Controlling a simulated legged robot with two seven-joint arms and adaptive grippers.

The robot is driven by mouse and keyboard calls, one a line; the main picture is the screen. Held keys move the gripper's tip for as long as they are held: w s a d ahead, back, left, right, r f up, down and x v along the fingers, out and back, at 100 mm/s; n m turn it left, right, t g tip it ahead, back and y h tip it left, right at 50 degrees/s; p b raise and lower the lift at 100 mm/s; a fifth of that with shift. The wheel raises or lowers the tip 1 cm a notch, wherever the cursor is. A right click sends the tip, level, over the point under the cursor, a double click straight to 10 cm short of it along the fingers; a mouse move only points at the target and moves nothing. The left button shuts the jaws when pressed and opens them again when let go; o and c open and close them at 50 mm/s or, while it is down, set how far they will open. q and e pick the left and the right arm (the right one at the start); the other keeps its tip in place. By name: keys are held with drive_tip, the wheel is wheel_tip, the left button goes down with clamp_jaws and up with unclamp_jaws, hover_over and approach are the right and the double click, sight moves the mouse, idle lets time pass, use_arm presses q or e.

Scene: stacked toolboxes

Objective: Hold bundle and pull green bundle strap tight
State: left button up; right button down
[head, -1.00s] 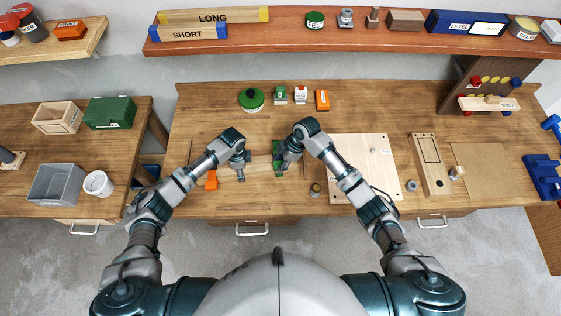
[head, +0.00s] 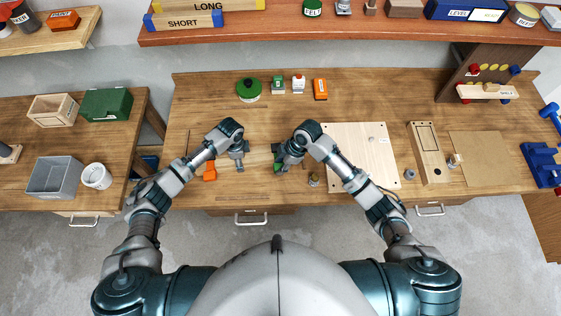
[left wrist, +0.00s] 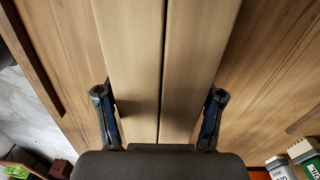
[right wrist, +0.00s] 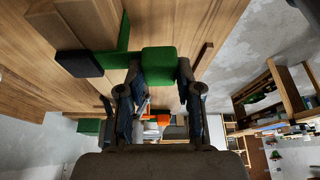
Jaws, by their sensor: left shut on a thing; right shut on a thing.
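The bundle (head: 261,158) of pale wooden strips lies on the bench between my grippers. In the left wrist view two strips (left wrist: 135,50) run side by side between the fingers. My left gripper (left wrist: 160,105) is shut on the bundle, straddling its sides. The green strap (right wrist: 106,58) wraps the bundle near one end, beside a dark block (right wrist: 78,64). My right gripper (right wrist: 160,75) is shut on the strap's green end block (right wrist: 159,59), beside the bundle. In the head view my right gripper (head: 281,163) largely hides the strap.
An orange tool (head: 210,171) lies left of my left gripper. A pale board (head: 362,160) lies right of my right gripper, with a small jar (head: 314,180) nearer.

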use_arm(q)
drive_tip(key=shift+a+f, duration=0.1)
drive_tip(key=shift+f, duration=0.05)
use_arm(e)
drive_tip(key=c, duration=0.8)
unclamp_jaws()
drive_tip(key=shift+s, duration=0.1)
drive_tip(key=shift+o, duration=0.2)
drive_tip(key=v, duration=1.2)
use_arm(q)
drive_tip(key=o, duration=1.8)
drive_tip(key=shift+w, duration=0.1)
drive_tip(key=shift+c, duration=0.2)
wheel_tip(320, 180, up, 20)
